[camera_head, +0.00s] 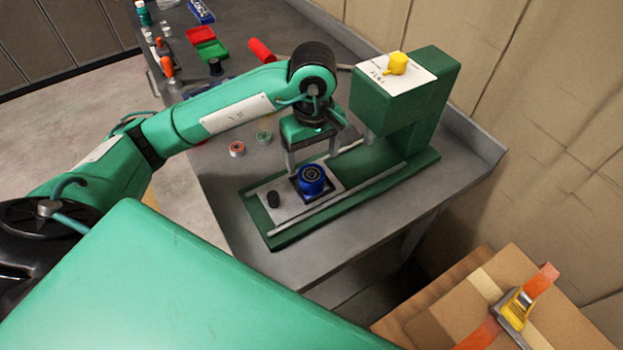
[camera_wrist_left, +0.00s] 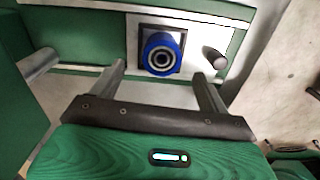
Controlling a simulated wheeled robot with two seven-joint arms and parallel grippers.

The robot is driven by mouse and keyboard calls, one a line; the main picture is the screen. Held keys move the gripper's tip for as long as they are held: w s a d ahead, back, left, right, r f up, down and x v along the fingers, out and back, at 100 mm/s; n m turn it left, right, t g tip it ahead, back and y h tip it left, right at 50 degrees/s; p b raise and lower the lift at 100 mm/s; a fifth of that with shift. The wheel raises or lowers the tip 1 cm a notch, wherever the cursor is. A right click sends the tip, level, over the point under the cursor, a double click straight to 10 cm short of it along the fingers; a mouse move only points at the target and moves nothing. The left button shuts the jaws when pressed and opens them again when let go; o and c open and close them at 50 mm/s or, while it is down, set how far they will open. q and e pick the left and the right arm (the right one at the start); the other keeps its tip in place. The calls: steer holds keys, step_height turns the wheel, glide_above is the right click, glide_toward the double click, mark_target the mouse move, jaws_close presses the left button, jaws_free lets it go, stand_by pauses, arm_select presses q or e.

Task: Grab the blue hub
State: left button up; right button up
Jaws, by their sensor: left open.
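The blue hub (camera_head: 311,179) sits in a dark square seat on the light plate (camera_head: 293,206) of the green machine. It has a dark ring and a bearing-like centre, which shows in the left wrist view (camera_wrist_left: 162,55). My left gripper (camera_head: 312,168) is open and empty, pointing down just behind the hub in the head view. In the left wrist view its two fingers (camera_wrist_left: 160,83) stand apart, with the hub beyond and between their tips. I cannot tell the exact gap between fingers and hub. My right gripper is not in view.
A black knob (camera_head: 273,199) stands on the plate beside the hub. The green machine's tall head (camera_head: 410,100) rises to the right. Two small rings (camera_head: 237,149) lie on the grey bench. Red and green trays (camera_head: 207,50) are farther back. Strapped cardboard boxes (camera_head: 480,310) stand at lower right.

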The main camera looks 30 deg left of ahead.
mark_target(312, 174)
arm_select(q)
steer(key=shift+s+f+p, duration=0.15)
steer(key=shift+f+p, duration=0.4)
steer(key=shift+f, duration=0.65)
steer(key=shift+f+p, duration=0.35)
steer(key=shift+f, duration=1.3)
steer(key=shift+c, duration=0.2)
steer(key=c, duration=1.3)
steer(key=shift+o, duration=0.2)
steer(key=shift+r, duration=0.1)
